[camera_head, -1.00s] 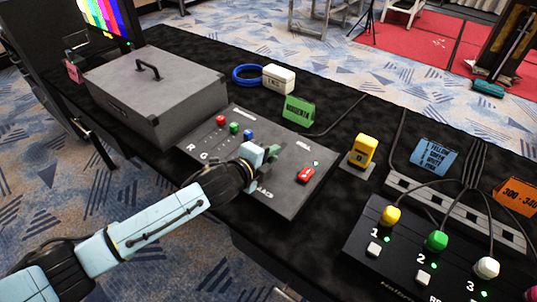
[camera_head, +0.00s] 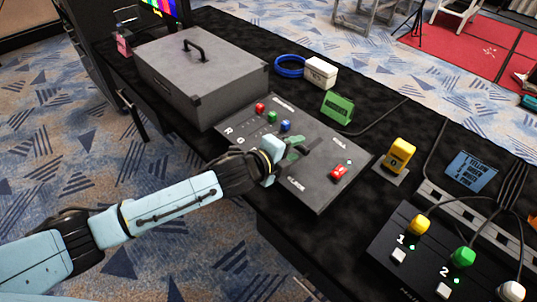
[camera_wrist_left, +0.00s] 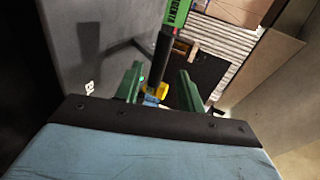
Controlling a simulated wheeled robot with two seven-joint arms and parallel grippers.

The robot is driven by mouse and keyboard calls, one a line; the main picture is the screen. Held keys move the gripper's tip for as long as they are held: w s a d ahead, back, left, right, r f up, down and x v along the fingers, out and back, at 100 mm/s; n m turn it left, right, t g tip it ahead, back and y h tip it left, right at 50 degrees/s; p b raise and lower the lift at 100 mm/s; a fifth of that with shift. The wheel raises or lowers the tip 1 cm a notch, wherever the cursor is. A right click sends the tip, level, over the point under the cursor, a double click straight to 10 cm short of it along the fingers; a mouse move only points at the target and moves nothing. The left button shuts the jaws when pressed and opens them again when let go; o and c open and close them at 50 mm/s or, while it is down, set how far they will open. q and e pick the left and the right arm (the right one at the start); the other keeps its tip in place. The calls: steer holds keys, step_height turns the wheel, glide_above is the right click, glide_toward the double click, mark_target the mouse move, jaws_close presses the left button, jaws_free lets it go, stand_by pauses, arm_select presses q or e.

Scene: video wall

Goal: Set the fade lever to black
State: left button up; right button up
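The grey control panel (camera_head: 318,190) lies on the black-covered table in the head view. A dark lever (camera_head: 315,143), likely the fade lever, shows on it just right of my left gripper (camera_head: 294,149). The gripper is low over the panel, its green fingers apart. In the left wrist view, a dark upright bar (camera_wrist_left: 163,52), likely this lever, appears between the spread fingers of my left gripper (camera_wrist_left: 160,85). I cannot tell whether they touch it. The lever's base and slot are hidden. My right gripper is not in view.
A red switch (camera_head: 340,172) and a blue knob (camera_head: 285,126) flank the lever area. A grey case (camera_head: 200,75) stands left, a green card (camera_head: 337,107) behind. A yellow box (camera_head: 399,155) and a black button box (camera_head: 440,255) stand right.

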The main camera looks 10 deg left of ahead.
arm_select(q)
steer(key=p+v, duration=0.2)
steer(key=v, duration=0.7)
steer(key=shift+s+d, duration=0.2)
steer(key=shift+d, duration=0.05)
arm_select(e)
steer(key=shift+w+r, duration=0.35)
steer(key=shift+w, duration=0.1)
arm_select(q)
steer(key=shift+f, duration=0.15)
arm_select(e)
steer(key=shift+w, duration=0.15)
